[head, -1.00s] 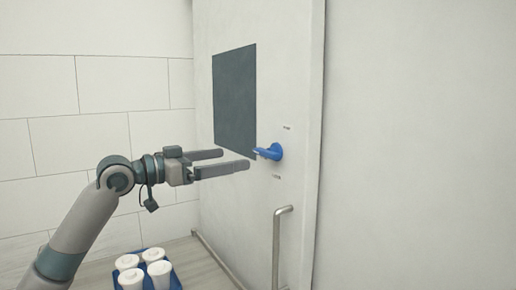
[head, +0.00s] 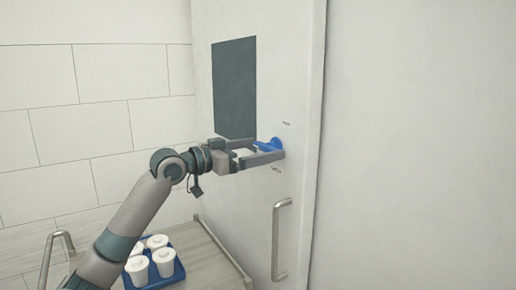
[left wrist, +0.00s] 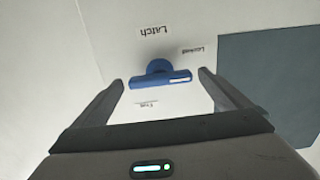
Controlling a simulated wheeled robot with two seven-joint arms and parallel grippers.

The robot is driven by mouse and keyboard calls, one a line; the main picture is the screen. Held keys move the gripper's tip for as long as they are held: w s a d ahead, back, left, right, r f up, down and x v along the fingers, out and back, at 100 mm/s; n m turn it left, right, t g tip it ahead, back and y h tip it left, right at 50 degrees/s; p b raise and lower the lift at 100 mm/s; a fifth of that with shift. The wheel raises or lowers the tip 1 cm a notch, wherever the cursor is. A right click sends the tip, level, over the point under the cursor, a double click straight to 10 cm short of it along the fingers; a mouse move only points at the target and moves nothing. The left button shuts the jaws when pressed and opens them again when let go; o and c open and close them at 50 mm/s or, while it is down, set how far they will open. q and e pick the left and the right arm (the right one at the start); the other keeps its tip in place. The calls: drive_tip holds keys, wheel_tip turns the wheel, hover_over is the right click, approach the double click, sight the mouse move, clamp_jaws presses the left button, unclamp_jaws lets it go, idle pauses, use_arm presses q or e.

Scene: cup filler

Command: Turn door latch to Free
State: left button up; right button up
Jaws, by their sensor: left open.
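The blue door latch (head: 268,145) sits on the white door (head: 300,100); its lever points left in the head view. In the left wrist view the latch (left wrist: 160,78) shows upside-down labels: "Latch" (left wrist: 155,30), "Locked" (left wrist: 191,50) and one that seems to read "Free" (left wrist: 146,104). The lever lies roughly level there, between the last two labels. My left gripper (head: 268,151) is open, with its fingers on either side of the lever. In the left wrist view the lever lies between the fingertips (left wrist: 162,80), with gaps showing. My right gripper is not in view.
A metal door handle (head: 280,240) stands below the latch. A dark panel (head: 234,90) is on the door's left part. A blue tray (head: 178,277) with several white lidded cups (head: 162,262) sits on the counter at lower left, near a metal tap (head: 55,240).

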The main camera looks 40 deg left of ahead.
use_arm(q)
drive_tip(key=c, duration=1)
drive_tip(key=shift+c, duration=0.2)
